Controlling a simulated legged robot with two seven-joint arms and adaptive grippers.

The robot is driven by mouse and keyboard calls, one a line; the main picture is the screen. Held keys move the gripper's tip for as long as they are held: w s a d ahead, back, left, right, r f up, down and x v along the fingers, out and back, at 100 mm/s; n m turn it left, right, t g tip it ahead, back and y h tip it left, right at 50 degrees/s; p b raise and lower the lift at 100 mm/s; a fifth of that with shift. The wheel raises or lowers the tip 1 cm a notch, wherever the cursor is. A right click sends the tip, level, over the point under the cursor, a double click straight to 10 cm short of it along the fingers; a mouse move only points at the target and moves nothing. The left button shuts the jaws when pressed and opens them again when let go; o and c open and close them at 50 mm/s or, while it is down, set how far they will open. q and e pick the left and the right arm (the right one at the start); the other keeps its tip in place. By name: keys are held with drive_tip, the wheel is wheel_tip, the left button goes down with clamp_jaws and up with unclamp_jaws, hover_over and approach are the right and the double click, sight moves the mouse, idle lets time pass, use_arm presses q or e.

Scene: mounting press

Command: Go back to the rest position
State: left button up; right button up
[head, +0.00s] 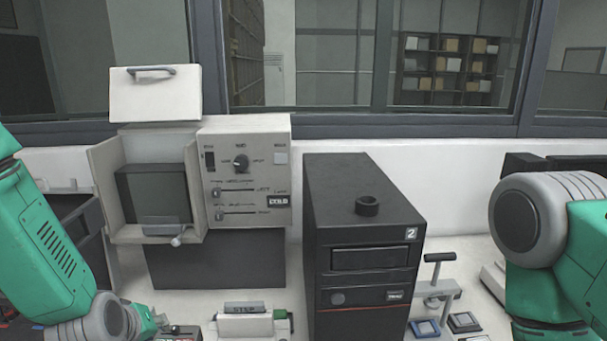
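My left arm comes in from the left edge, and its gripper (157,322) shows only in part at the bottom edge, close to a small dark device (178,332). I cannot make out whether its fingers are apart. My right arm fills the right edge; its gripper is out of the picture. The beige press machine (245,151) stands at the back left, with its white lid (155,93) raised above a dark chamber block (154,193).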

use_arm(q)
drive_tip(key=s+d+f+m+g, duration=0.1)
drive_tip(key=s+f+m+g, duration=0.15)
drive_tip(key=s+f, duration=0.55)
drive_tip(key=s+f+m+g, duration=0.2)
drive_tip(key=s+f+m, duration=0.1)
drive_tip(key=s, duration=0.9)
drive_tip(key=s+d+f+m+g, duration=0.1)
drive_tip(key=s+f+m+g, duration=0.2)
drive_tip(key=s+f, duration=0.55)
wheel_tip(320, 180, down, 16)
drive_tip(key=s+b, duration=0.2)
drive_tip(key=b, duration=1.7)
drive_tip(key=shift+a, duration=0.45)
use_arm(e)
wheel_tip(320, 180, down, 19)
drive_tip(key=shift+s+d, duration=0.15)
use_arm(q)
drive_tip(key=shift+a+f+n, duration=0.2)
drive_tip(key=shift+a+n, duration=0.05)
drive_tip(key=shift+a, duration=0.05)
use_arm(e)
drive_tip(key=shift+a+r, duration=0.2)
drive_tip(key=shift+a, duration=0.2)
use_arm(q)
drive_tip(key=shift+d+r, duration=0.1)
drive_tip(key=shift+d, duration=0.25)
use_arm(e)
drive_tip(key=shift+d+f, duration=0.15)
drive_tip(key=shift+d, duration=0.25)
